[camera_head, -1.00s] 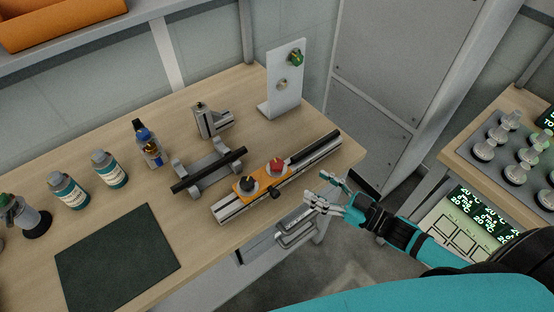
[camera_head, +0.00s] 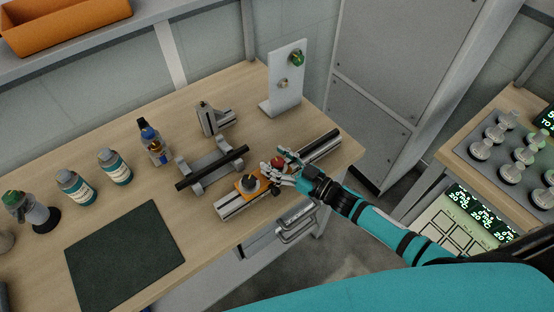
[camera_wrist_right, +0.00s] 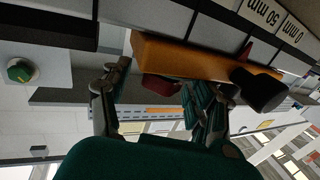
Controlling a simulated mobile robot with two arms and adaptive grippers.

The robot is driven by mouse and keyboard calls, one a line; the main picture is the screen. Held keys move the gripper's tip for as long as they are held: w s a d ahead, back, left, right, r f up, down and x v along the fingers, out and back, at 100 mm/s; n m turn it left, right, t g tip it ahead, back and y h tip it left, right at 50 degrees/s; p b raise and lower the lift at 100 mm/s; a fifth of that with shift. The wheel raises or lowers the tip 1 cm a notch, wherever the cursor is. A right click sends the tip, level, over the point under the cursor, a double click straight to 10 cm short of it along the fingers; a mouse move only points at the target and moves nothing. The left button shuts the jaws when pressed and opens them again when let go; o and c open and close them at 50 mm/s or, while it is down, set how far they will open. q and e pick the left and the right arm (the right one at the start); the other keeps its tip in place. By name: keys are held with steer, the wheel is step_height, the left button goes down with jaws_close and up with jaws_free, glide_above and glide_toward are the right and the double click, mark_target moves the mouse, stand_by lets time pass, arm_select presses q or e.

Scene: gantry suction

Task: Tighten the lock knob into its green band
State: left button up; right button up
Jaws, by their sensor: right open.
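An orange carriage (camera_head: 262,185) sits on the metal rail (camera_head: 232,206) near the table's front edge. It carries a red knob (camera_head: 277,161), a dark round knob (camera_head: 248,184) on its left and a small black knob (camera_head: 276,190) on its front side. My right gripper (camera_head: 275,164) is open, with its fingers around the red knob. In the right wrist view the red knob (camera_wrist_right: 160,87) shows between the spread fingers, under the orange carriage (camera_wrist_right: 190,58), and the black side knob (camera_wrist_right: 258,90) is right of them. No green band can be made out on these knobs. My left gripper is not in view.
A black bar (camera_head: 213,168) on a grey cradle lies behind the rail. An upright white plate (camera_head: 286,80) with a green knob (camera_head: 297,58) stands beyond. Bottles (camera_head: 115,167) and a dark mat (camera_head: 120,262) are on the left. A drawer handle (camera_head: 294,226) sits below the table edge.

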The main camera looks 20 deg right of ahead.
steer(key=shift+c, duration=0.2)
steer(key=c, duration=1.1)
jaws_close()
steer(key=shift+f, duration=0.1)
